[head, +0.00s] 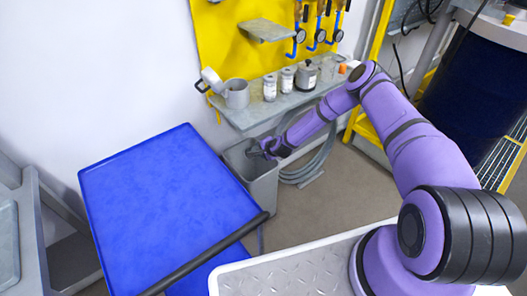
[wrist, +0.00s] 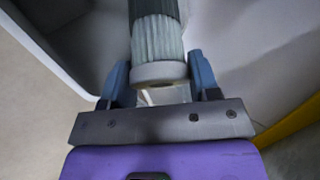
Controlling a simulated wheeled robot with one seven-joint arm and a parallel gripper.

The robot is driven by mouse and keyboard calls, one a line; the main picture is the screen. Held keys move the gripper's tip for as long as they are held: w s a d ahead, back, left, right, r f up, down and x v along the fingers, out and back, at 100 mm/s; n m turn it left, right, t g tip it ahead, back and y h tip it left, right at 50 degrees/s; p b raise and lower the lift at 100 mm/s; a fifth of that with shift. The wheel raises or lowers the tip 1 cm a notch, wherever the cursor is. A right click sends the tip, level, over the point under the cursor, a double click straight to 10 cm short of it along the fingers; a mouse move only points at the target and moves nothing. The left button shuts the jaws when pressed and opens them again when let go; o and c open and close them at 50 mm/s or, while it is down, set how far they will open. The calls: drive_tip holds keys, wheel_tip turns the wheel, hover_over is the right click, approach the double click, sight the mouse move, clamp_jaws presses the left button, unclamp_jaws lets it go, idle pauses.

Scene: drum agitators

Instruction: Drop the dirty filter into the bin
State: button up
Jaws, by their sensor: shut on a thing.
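The dirty filter (wrist: 157,38) is a pleated grey-green cylinder with a pale end cap, seen in the wrist view. My gripper (wrist: 158,76) is shut on it near the capped end, with one blue-grey finger on each side. The filter's far end runs out of the top of the picture. In the head view my gripper (head: 258,150) is at the mouth of the grey bin (head: 264,192), and the filter cannot be made out there. A pale bin edge (wrist: 35,45) and dark interior show in the wrist view.
A blue-topped cart (head: 160,205) with a black handle stands left of the bin. A grey shelf (head: 245,118) with cans and jars hangs above and behind it. A coiled hose (head: 312,170) lies to the right, with open floor in front.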

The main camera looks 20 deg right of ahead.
drive_tip(key=o, duration=1)
drive_tip(key=v, duration=1)
drive_tip(key=shift+s+d+r, duration=0.1)
drive_tip(key=shift+s+r, duration=0.15)
